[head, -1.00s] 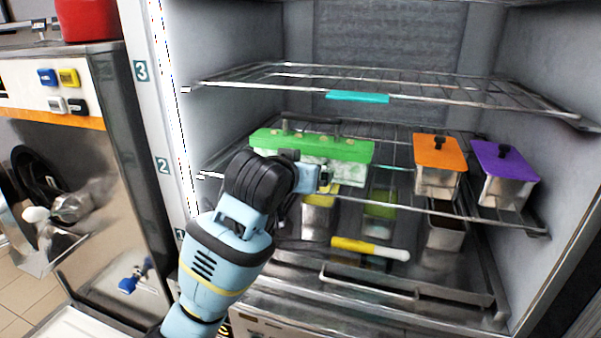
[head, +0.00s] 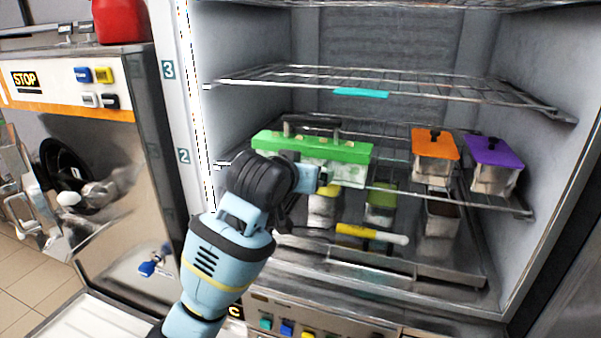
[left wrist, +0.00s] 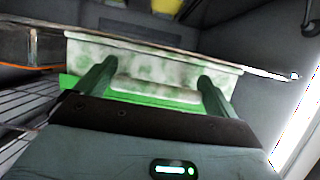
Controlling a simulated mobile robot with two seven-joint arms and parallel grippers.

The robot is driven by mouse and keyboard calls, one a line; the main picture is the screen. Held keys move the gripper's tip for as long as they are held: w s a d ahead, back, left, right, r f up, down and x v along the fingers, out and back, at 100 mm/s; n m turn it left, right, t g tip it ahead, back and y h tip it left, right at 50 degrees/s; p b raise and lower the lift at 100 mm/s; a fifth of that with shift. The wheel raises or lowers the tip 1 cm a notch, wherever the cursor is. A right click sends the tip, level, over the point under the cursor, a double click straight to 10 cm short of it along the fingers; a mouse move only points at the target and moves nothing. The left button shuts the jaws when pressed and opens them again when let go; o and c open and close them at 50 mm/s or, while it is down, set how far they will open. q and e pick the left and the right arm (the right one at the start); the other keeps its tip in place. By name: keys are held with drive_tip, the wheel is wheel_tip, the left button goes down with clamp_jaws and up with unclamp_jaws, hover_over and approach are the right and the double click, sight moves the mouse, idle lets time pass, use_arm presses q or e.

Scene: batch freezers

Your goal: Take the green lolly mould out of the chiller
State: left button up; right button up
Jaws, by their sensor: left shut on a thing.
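The green lolly mould (head: 310,147), with a bright green top, a dark handle and a pale frosted body, is at the left front of the chiller's middle wire shelf (head: 465,203). Its lower body overlaps the shelf's front rail; I cannot tell whether it touches the shelf. My left gripper (head: 318,180) is shut on the mould's front side. In the left wrist view, its two fingers (left wrist: 155,82) are against the mould's pale body (left wrist: 150,64), with the green part below. My right gripper is not in view.
Orange-lidded (head: 434,145) and purple-lidded (head: 490,150) metal tubs stand right of the mould. An upper wire shelf (head: 440,88) is above. Lower down are more tubs (head: 381,202) and a yellow-and-white tool (head: 372,234). A steel machine (head: 110,190) stands left.

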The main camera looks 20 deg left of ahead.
use_arm(q)
drive_tip(key=o, duration=1)
drive_tip(key=shift+w, duration=0.1)
drive_tip(key=shift+c, duration=0.2)
drive_tip(key=v, duration=0.8)
drive_tip(key=shift+w, duration=0.1)
